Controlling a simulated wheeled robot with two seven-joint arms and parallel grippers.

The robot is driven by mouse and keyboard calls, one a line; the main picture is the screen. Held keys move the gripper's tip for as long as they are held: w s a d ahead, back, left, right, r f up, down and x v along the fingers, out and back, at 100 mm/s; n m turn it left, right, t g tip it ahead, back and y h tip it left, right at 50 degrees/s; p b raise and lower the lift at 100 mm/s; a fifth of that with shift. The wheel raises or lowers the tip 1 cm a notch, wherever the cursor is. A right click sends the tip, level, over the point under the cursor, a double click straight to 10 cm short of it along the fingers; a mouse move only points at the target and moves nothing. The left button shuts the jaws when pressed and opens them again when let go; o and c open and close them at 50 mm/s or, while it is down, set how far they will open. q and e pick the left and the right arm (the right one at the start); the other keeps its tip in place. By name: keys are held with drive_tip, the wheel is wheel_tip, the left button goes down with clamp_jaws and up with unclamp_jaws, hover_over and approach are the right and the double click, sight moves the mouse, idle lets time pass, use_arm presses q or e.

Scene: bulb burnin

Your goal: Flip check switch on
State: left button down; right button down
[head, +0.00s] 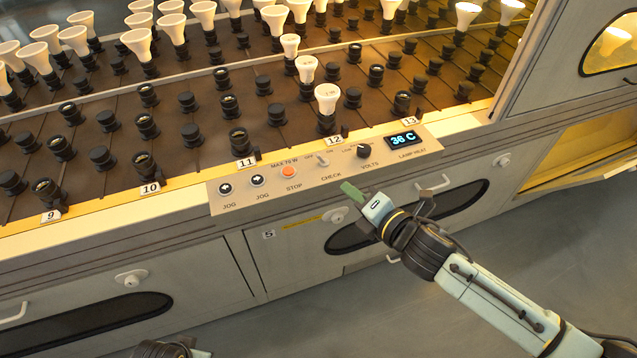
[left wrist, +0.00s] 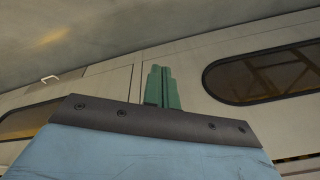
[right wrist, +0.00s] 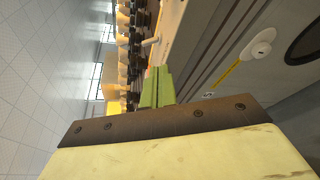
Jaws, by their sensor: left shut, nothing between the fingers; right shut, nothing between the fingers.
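The check switch (head: 322,161) is a small pale toggle above the CHECK label on the grey control panel (head: 225,207); I cannot tell which way its lever is set. In the right wrist view a pale lever (right wrist: 151,41) sticks out beyond the fingers, probably this switch. My right gripper (head: 348,189) is shut and empty, its green fingertips just in front of the panel's lower edge, below and right of the switch, apart from it. It also shows in the right wrist view (right wrist: 157,87). My left gripper (left wrist: 161,87) is shut and empty, facing grey cabinet doors, away from the panel.
The panel also holds two JOG buttons (head: 257,180), an orange STOP button (head: 288,172), a VOLTS knob (head: 364,153) and a display (head: 402,139) reading 36 C. A rack with several bulbs (head: 327,96) and sockets stands behind. Cabinet doors (head: 290,250) lie below.

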sight(319, 174)
use_arm(q)
drive_tip(key=shift+w+r, duration=0.15)
drive_tip(key=shift+r, duration=0.15)
use_arm(e)
drive_tip(key=shift+s+a+r+n+y, duration=0.25)
drive_tip(key=shift+a+r+n+y, duration=0.2)
drive_tip(key=shift+r+n, duration=0.3)
drive_tip(key=shift+w+a, duration=0.1)
